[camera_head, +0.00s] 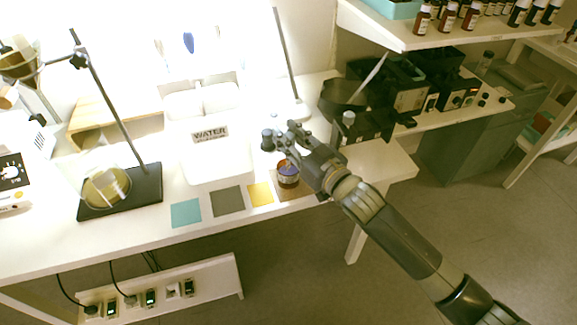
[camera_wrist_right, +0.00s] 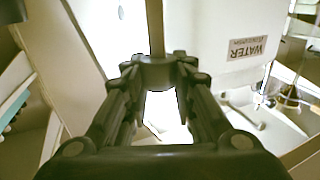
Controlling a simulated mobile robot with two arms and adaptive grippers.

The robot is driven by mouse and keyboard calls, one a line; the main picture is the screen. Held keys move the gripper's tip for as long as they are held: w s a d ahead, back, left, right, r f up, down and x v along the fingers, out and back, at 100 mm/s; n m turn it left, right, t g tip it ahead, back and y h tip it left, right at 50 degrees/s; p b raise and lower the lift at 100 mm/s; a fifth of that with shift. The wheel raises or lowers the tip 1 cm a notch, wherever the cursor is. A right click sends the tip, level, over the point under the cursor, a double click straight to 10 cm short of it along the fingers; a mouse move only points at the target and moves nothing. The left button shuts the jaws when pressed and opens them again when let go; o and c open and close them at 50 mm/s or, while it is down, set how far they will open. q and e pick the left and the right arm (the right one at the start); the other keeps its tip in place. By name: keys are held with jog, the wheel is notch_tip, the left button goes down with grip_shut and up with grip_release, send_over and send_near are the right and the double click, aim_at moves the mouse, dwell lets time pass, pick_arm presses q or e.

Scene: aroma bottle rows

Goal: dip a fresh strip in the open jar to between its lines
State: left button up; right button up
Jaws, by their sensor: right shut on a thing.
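The jar (camera_head: 288,174), small with a purple band near its top, stands on a brown square at the table's front right. It appears to be the open jar, but its mouth is too small to see clearly. My right gripper (camera_head: 275,138) is above it in the head view, reaching past it toward the back left. In the wrist view the right gripper's fingertips (camera_wrist_right: 156,72) are closed together. A narrow tan strip (camera_wrist_right: 156,30) extends beyond them and appears to be held there. Its lines and lower end cannot be made out. My left gripper is not in view.
A white container labelled WATER (camera_head: 216,160) stands left of the gripper. Teal (camera_head: 186,213), grey (camera_head: 228,200) and yellow (camera_head: 260,194) squares line the table's front edge. A stand with a black base (camera_head: 122,192) is left. A bottle shelf (camera_head: 440,35) is at the upper right.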

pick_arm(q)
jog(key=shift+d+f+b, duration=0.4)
pick_arm(e)
jog(key=shift+f, duration=0.75)
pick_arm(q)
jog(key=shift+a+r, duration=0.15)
pick_arm(e)
jog(key=shift+f, duration=0.15)
dwell(0.6)
pick_arm(q)
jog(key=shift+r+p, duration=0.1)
jog(key=shift+p, duration=0.2)
pick_arm(e)
notch_tip(320, 180, up, 2)
jog(key=shift+r+p, duration=0.15)
jog(key=shift+p, duration=0.85)
jog(key=shift+r+p, duration=0.95)
jog(key=shift+r, duration=0.05)
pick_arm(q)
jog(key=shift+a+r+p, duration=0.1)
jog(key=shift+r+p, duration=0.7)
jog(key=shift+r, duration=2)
pick_arm(e)
jog(key=shift+r, duration=0.85)
